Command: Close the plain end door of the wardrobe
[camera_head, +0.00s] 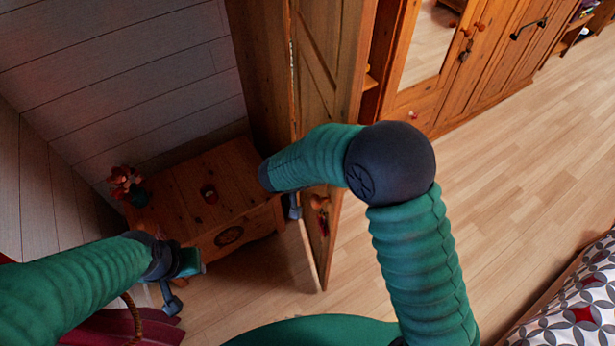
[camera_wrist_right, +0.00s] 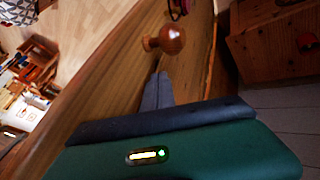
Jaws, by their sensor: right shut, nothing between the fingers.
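The wardrobe (camera_head: 467,95) stands along the back, and its end door (camera_head: 337,60) stands open, out into the room. A round wooden knob (camera_head: 318,201) with a reddish hanging piece shows low on the door. My right arm reaches over in front of the door, and my right gripper (camera_head: 293,207) is mostly hidden beside it. In the right wrist view the shut, empty fingers (camera_wrist_right: 157,92) are close to the door panel, below the knob (camera_wrist_right: 172,38); I cannot tell whether they touch. My left gripper (camera_head: 170,295) is low at the left, away from the door; its jaws are unclear.
A wooden nightstand (camera_head: 220,205) with a small red-leaved plant (camera_head: 125,182) stands left of the door, by the plank wall. A mirrored wardrobe door (camera_head: 428,40) is to the right. A patterned bed (camera_head: 580,300) fills the lower right. The floor (camera_head: 500,180) between is clear.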

